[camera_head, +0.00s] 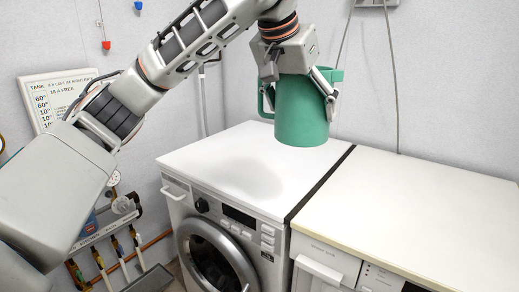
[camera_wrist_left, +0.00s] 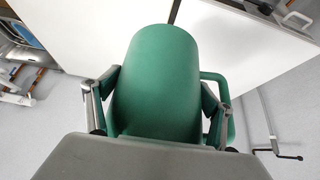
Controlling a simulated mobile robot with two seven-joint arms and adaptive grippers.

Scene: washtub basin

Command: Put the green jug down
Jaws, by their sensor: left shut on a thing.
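The green jug (camera_head: 301,118) hangs in the air above the white top of the washing machine (camera_head: 225,165), with a shadow on that top below it. Its handle (camera_head: 266,100) is on the left side in the head view. My left gripper (camera_head: 300,92) comes from above, with a finger on the jug's side, and is shut on it. In the left wrist view the jug (camera_wrist_left: 158,75) sits between the two fingers, with its handle (camera_wrist_left: 228,100) on the right. The jug's inside is hidden. My right gripper is in neither view.
A second white-topped appliance (camera_head: 420,215) stands to the right, past a dark gap (camera_head: 320,185). Both tops are clear. Pipes and valves (camera_head: 110,240) run along the wall at lower left. A sign (camera_head: 52,97) hangs on the wall. A cable hangs behind the right appliance.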

